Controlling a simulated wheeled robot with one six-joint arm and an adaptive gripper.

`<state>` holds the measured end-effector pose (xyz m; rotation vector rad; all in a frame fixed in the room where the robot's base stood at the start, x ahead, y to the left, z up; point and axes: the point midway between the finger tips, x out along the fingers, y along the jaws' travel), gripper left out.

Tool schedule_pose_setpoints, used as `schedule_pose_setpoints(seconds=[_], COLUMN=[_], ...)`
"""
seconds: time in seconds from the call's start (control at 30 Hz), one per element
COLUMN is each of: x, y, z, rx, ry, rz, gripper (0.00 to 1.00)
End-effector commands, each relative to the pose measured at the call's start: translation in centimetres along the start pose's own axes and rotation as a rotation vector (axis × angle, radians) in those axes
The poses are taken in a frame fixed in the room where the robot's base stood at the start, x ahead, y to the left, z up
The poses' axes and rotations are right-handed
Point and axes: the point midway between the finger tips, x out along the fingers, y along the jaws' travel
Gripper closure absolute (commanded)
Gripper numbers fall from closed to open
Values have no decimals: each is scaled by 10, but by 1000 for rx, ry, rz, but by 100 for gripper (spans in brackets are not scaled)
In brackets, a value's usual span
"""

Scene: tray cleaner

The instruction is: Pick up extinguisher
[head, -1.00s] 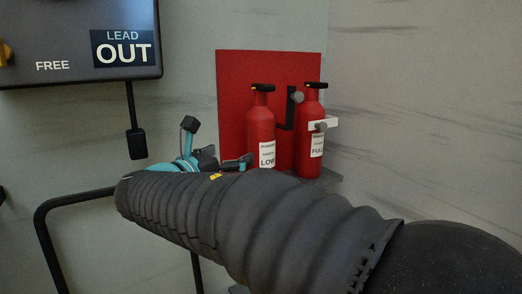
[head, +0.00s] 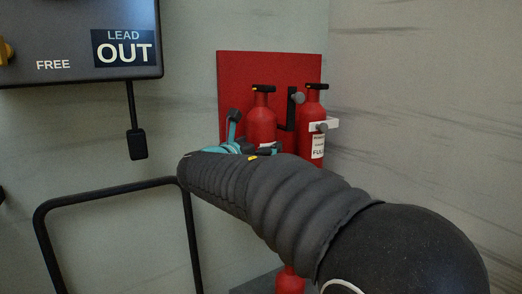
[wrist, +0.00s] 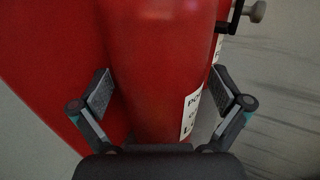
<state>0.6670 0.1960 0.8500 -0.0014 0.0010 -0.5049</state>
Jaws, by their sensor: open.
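Two red extinguishers stand side by side before a red wall board (head: 235,85). The left extinguisher (head: 261,122) has a label reading LOW in the earlier head view; my arm now covers its lower part. In the head view my gripper is mostly hidden behind my arm.
A black bracket with a grey knob (head: 297,97) sits between the extinguishers. A dark sign box reading LEAD OUT (head: 122,50) hangs at upper left, with a dangling black piece (head: 137,145). A black rail (head: 100,193) stands at lower left. Another red object (head: 289,280) shows low down.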

Motion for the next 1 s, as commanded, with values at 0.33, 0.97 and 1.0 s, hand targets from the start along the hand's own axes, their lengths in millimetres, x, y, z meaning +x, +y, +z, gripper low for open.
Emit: schedule_pose_setpoints(seconds=[0.33,0.97,1.0], x=[7,5,5], y=[0,-2,-3], z=[0,9,11], rx=[0,5,6], ry=[-1,-7,-7], rz=[0,-1,-1], gripper=[15,89,89])
